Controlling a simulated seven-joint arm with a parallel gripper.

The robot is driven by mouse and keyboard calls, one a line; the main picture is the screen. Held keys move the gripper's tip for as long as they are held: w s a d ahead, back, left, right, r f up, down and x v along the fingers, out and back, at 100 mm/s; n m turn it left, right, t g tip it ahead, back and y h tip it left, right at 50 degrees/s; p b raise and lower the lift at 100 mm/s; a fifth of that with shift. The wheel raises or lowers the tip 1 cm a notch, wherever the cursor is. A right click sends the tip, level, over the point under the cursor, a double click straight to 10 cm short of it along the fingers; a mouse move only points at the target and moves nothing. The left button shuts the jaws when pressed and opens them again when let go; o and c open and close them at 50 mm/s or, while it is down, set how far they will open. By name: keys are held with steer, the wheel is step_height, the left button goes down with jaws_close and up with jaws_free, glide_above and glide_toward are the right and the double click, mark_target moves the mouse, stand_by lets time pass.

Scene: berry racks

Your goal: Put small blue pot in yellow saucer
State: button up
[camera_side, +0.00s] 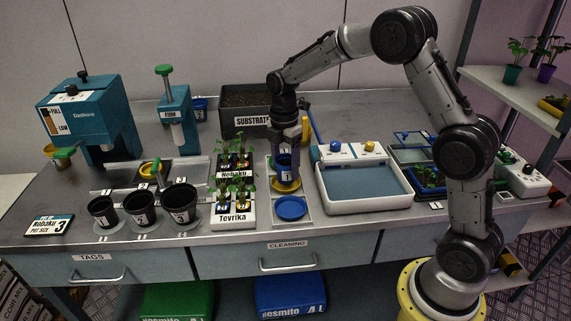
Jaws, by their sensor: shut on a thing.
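My gripper (290,143) points down near the middle of the table. It is shut on a small blue pot (286,166), which has a pale label on its front. The pot is upright at the yellow saucer (286,186), over its middle. I cannot tell whether the pot's base touches the saucer. The yellow saucer lies on a grey tray, behind a blue saucer (291,208). The gripper's fingers partly hide the pot's upper rim.
Plant racks labelled Nobaku and Tevrika (234,212) stand close on the left. A white-rimmed basin (364,205) is close on the right. The substrate box (247,101) is behind. Several black pots (139,209) stand at the front left.

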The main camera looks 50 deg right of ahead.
steer(key=shift+f, duration=0.2)
steer(key=shift+f, duration=0.35)
steer(key=o, duration=1.4)
